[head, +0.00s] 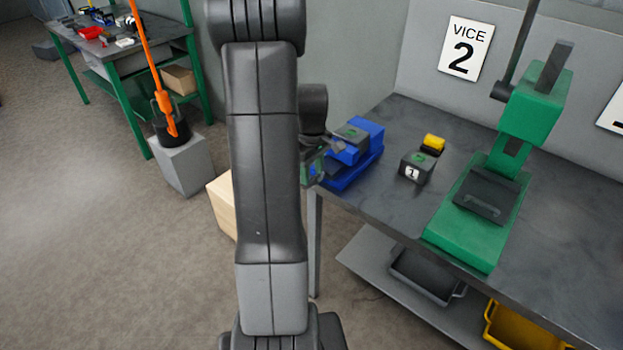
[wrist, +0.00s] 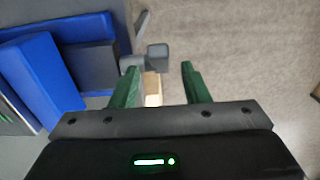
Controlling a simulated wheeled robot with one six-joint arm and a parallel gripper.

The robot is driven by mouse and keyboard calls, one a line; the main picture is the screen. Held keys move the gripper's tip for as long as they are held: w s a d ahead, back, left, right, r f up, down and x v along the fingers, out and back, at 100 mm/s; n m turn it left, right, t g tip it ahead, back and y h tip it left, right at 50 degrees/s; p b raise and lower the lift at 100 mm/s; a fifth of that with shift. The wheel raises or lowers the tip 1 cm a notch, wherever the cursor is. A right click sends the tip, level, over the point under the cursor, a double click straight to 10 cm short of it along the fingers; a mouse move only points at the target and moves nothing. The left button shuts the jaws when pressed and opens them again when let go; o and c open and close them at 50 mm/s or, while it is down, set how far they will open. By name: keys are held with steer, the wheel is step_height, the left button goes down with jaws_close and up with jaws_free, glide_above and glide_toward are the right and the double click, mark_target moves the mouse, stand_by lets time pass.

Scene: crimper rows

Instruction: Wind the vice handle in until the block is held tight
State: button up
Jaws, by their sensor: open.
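The blue vice (head: 352,172) sits at the left end of the workbench, with a dark block with a green top (head: 351,133) at its jaws. Whether the jaws touch the block is unclear. The vice also shows at the left of the wrist view (wrist: 45,70). Its grey handle (wrist: 158,57) sticks out from the vice's end, and its knob appears between the fingertips. My gripper (wrist: 159,67) is open, a green finger on either side of the knob, with no visible contact. In the head view my arm partly hides the gripper (head: 313,166).
A block marked 1 (head: 415,172), a yellow roller (head: 434,142) and a green press (head: 465,225) stand on the workbench (head: 385,215), right of the vice. A wooden box (head: 222,205) is on the floor by the bench.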

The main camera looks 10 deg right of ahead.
mark_target(312, 182)
steer(key=shift+f, duration=2)
steer(key=shift+c, duration=0.2)
jaws_close()
